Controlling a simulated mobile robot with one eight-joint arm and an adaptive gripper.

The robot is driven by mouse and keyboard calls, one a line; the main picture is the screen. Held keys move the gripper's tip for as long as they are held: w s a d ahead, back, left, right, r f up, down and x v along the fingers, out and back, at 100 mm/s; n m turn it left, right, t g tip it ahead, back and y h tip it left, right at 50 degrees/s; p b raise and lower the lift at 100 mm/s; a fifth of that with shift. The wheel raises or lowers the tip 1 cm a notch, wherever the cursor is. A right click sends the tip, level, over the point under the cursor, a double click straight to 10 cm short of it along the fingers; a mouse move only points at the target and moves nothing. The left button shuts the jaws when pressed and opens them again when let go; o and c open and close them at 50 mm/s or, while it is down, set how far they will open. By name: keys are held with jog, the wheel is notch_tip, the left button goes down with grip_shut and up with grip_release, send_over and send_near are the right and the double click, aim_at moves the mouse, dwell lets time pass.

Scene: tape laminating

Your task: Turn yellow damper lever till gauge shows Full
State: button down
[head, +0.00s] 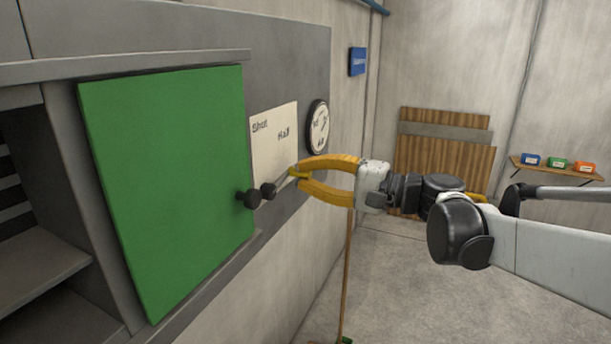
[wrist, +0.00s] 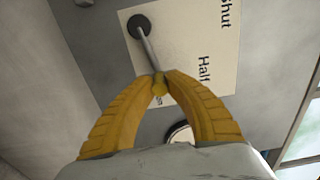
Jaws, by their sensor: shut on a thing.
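The damper lever is a thin grey rod (wrist: 149,52) with a black pivot hub (head: 268,190) and a yellow knob (wrist: 158,88) at its outer end. My gripper (head: 297,173) is shut on the lever near the knob; this also shows in the wrist view (wrist: 157,78). In the head view the rod points right and slightly up from the hub. A cream plate (head: 272,150) behind it reads "Shut" and "Half"; a third label near my fingertips is mostly hidden. The round white gauge (head: 318,127) is right of the plate, its reading too small to tell.
Grey shelves (head: 40,265) are at far left. A wooden pole (head: 348,270) leans below my gripper. A shelf with small bins (head: 557,165) is far right. Floor at right is clear.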

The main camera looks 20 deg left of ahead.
jog(key=shift+f+m+b, duration=0.45)
jog(key=shift+f+m, duration=0.2)
jog(key=shift+m, duration=0.35)
jog(key=shift+f, duration=0.1)
jog(key=c, duration=1.4)
grip_release()
jog(key=shift+a, duration=0.1)
jog(key=shift+o, duration=0.2)
jog(key=s+d, duration=0.1)
jog(key=d, duration=1.1)
